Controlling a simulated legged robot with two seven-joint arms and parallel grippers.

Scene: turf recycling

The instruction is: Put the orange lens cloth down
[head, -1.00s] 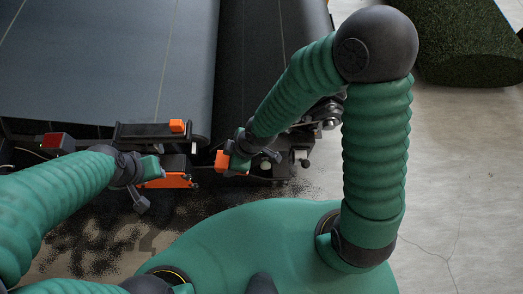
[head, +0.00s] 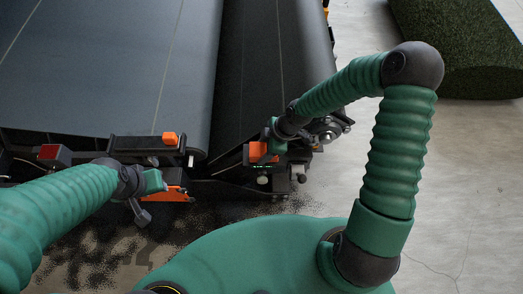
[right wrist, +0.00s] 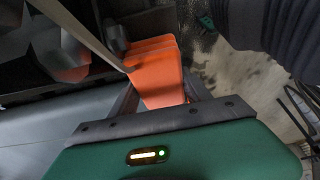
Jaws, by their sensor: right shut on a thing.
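The orange lens cloth (head: 257,150) is in my right gripper (head: 268,147), at the front edge of the black machine. In the right wrist view the cloth (right wrist: 155,72) looks folded in layers and sits between the two dark fingers (right wrist: 158,105). The fingers are shut on it. In the head view the cloth's lower edge is close to dark machine parts; I cannot tell whether it touches them. My left gripper (head: 152,182) is at the machine's front left, beside an orange part (head: 172,193). Its fingertips are too small to judge.
A dark belt (head: 110,65) and a black roller (head: 240,80) fill the back. Dark granules (head: 110,235) lie on the floor.

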